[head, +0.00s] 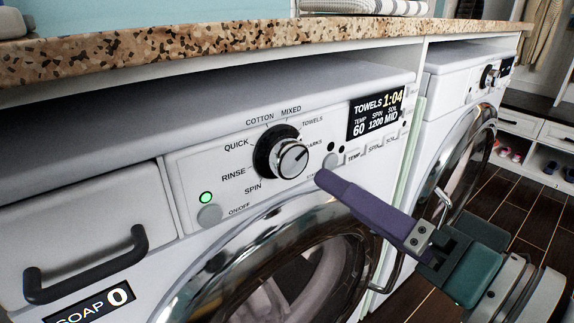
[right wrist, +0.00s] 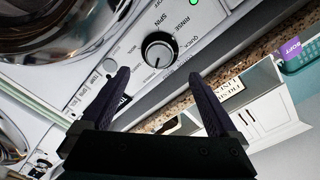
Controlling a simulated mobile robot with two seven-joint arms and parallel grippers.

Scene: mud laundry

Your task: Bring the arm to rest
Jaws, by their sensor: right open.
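My right gripper (head: 328,182) reaches in from the lower right in the head view, its purple finger just below the washer's dial and apart from it. In the right wrist view my right gripper (right wrist: 161,80) has its two dark purple fingers spread, with nothing between them. The white washer (head: 120,190) faces me. Its round dial (head: 282,152) is uncovered, and the dial also shows ahead of the fingers in the right wrist view (right wrist: 159,49). The display (head: 376,114) reads TOWELS 1:04. My left gripper is not in view.
A speckled countertop (head: 200,42) runs above the machines. A black drawer handle (head: 88,268) and the round chrome-rimmed door (head: 240,262) stick out from the washer. A second machine (head: 468,130) stands to the right. Bare dark floor (head: 500,215) lies at the right.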

